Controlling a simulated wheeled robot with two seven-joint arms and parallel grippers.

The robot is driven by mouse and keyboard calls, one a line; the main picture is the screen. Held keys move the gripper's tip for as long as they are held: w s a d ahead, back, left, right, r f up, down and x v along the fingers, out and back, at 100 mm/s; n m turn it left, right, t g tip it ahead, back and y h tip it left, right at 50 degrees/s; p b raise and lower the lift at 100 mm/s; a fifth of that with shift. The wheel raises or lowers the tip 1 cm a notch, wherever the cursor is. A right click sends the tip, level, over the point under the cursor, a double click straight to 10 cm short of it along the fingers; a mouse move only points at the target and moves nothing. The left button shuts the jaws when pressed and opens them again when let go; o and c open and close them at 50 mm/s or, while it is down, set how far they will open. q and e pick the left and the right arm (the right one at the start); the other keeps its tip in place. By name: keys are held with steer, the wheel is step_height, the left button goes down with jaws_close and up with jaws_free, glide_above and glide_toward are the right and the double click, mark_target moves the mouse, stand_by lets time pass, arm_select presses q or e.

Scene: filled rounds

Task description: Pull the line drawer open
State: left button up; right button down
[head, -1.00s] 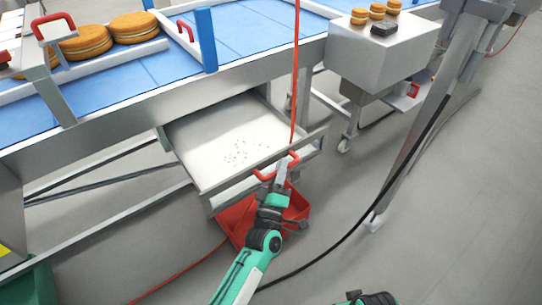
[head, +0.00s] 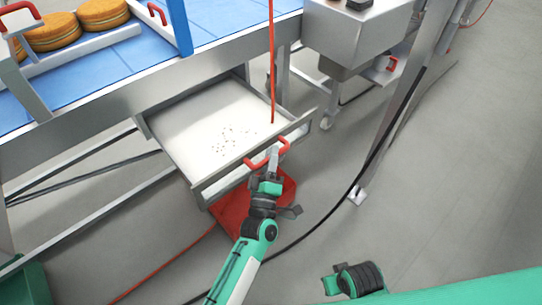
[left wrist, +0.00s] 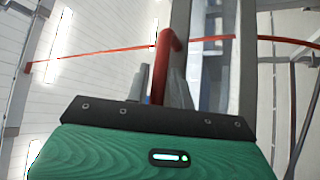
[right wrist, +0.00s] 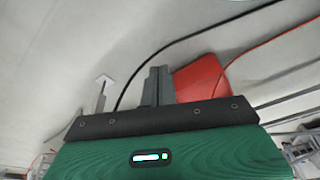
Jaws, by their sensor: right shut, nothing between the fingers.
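The line drawer (head: 200,132) stands out from under the conveyor line, with its pale inside showing and small dark crumbs on its floor. Its red handle (head: 251,163) is on the metal front; it also shows in the left wrist view (left wrist: 172,42). My left gripper (head: 272,158) is at the handle; in the left wrist view its fingers (left wrist: 162,88) lie on both sides of the red bar, closed on it. My right gripper (right wrist: 157,86) is shut and empty, away from the drawer; part of the right arm shows low in the head view.
A red tray (head: 235,217) lies on the floor under the drawer front. A red cord hangs by the drawer and a black cable (head: 325,221) crosses the floor. A metal post (head: 400,110) stands at right.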

arm_select(q)
steer(key=shift+s, duration=0.1)
